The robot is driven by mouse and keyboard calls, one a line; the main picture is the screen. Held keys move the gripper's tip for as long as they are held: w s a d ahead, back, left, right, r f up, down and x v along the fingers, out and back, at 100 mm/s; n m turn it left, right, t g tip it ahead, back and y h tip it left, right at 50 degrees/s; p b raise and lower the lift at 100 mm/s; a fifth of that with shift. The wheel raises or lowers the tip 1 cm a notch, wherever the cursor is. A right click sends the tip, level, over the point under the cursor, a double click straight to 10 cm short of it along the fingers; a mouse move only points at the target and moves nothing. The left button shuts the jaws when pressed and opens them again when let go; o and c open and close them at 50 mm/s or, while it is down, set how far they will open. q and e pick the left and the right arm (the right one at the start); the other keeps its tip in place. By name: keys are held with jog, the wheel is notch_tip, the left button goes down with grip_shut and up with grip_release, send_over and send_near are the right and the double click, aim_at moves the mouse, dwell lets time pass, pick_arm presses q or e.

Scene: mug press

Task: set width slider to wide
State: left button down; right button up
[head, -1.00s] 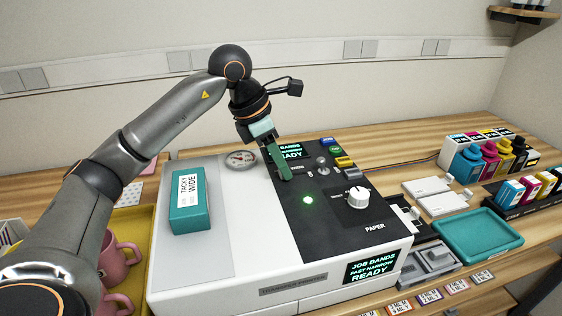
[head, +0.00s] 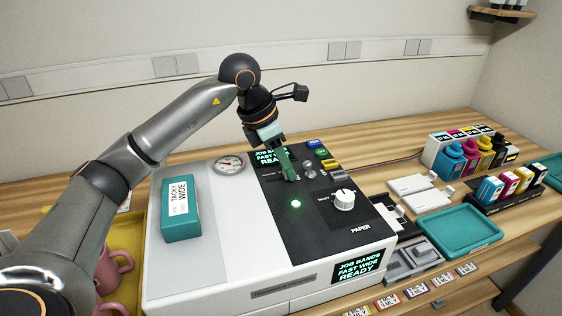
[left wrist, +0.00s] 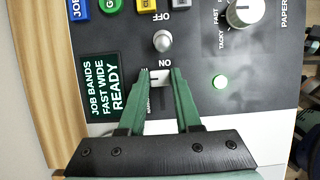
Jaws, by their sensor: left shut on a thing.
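My left gripper (head: 290,177) is over the black control panel of the white press (head: 218,292). In the left wrist view its green fingers (left wrist: 161,76) are closed around the small pale knob of the width slider (left wrist: 159,78). The slider's label is partly hidden by the fingers. The front display (head: 358,265) reads JOB BANDS, FAST WIDE, READY. The panel display in the left wrist view (left wrist: 106,88) reads the same. My right gripper is not in view.
An on/off toggle (left wrist: 162,41) stands just beyond the fingers. A white dial (head: 344,200) and a lit green lamp (head: 295,203) are nearby. A teal TACKY WIDE box (head: 180,212) lies on the press. A teal tray (head: 460,229) and ink bottles are at right.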

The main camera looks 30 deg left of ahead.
pick_arm(q)
jog(key=c, duration=0.6)
grip_release()
jog(key=shift+w+d, duration=0.15)
jog(key=p+v, duration=0.1)
jog(key=v, duration=1.1)
jog(key=shift+r, duration=0.25)
jog(key=shift+s, duration=0.2)
